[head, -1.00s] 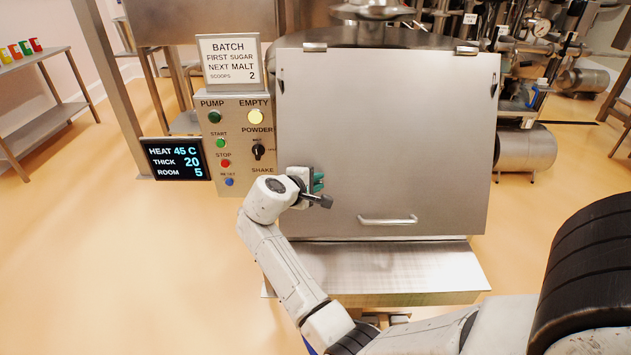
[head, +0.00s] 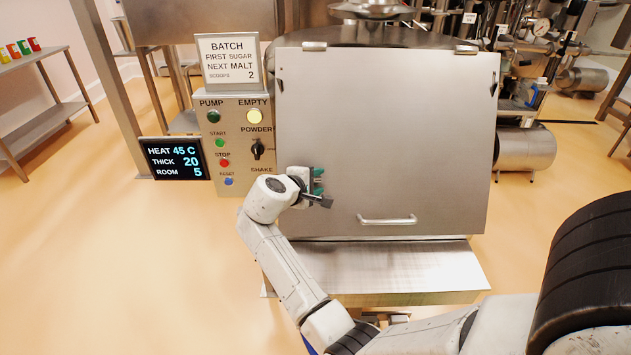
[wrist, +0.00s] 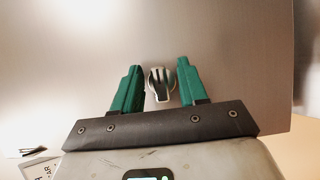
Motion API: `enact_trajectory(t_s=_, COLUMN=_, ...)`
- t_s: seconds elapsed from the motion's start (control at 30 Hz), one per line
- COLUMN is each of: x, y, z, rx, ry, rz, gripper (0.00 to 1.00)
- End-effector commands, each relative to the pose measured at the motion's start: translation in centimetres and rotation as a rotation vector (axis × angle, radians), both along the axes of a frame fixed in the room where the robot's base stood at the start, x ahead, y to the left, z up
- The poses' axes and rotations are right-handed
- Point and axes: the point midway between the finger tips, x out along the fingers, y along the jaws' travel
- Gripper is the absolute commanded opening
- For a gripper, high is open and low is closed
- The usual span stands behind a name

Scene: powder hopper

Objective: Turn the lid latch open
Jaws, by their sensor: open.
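The hopper lid (head: 385,130) is a large steel panel, shut, with a bar handle (head: 387,220) near its lower edge. In the head view my gripper (head: 318,180) is at the lid's lower left and hides the latch.
A control panel (head: 237,145) with buttons and a knob stands just left of my gripper, under a batch sign (head: 229,61). A status screen (head: 175,159) is further left. A steel ledge (head: 385,268) juts out below the lid. Open floor lies to the left.

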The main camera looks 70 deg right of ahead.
Motion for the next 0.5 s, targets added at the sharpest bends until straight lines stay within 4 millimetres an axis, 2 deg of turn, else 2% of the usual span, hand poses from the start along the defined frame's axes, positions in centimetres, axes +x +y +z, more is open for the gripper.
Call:
enact_trajectory(t_s=0.17, x=0.3, y=1.0, z=0.5, rx=-0.002, ry=-0.001, rz=0.003, gripper=0.43)
enact_trajectory(t_s=0.5, x=1.1, y=6.6, z=3.0, rx=-0.002, ry=-0.001, rz=0.003, gripper=0.43)
